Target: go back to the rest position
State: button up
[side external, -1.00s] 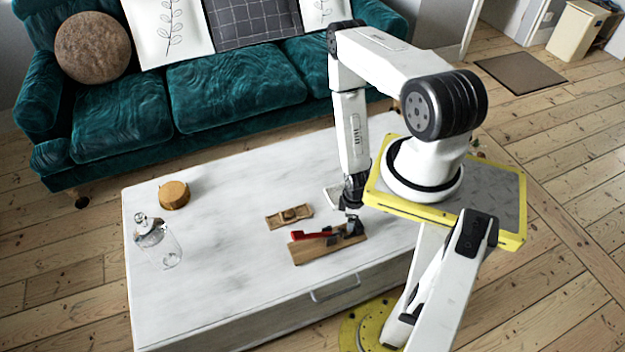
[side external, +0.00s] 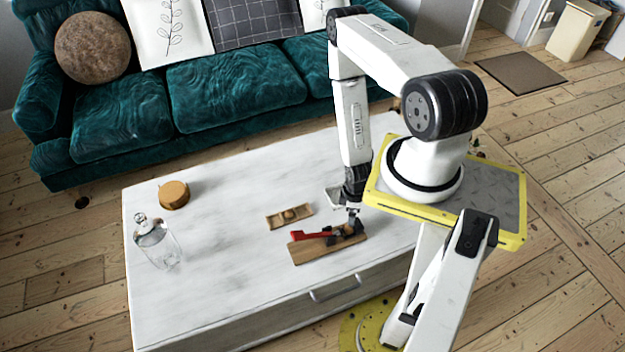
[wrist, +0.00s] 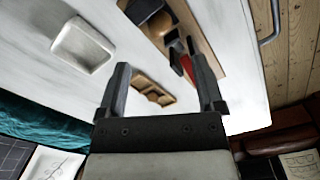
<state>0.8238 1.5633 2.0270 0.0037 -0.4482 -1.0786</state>
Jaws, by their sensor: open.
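My gripper (side external: 354,216) hangs over the right end of a wooden board (side external: 310,254) on the white table. In the wrist view its two fingers are apart, and the gap between them (wrist: 160,62) looks empty. A red-handled item (side external: 311,235) with dark parts lies on the board. The red handle also shows in the wrist view (wrist: 187,65), partly hidden by a finger. I cannot tell whether the gripper touches anything on the board.
A small wooden tray (side external: 275,222) holds a roundish brown piece (side external: 290,214). A white square dish (wrist: 67,42) is beside the gripper. A teal sofa (side external: 235,90) is behind.

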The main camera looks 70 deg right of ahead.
jog(key=shift+w, duration=0.1)
jog(key=w+r+m+t, duration=0.1)
jog(key=w+r, duration=1.4)
jog(key=r, duration=0.5)
jog(key=a+r+m, duration=0.1)
jog(key=a+r, duration=0.6)
jog(key=r, duration=0.3)
jog(key=a+r+t, duration=0.1)
jog(key=a+r, duration=0.6)
jog(key=r, duration=0.3)
jog(key=shift+m+t, duration=0.3)
jog(key=shift+m, duration=0.1)
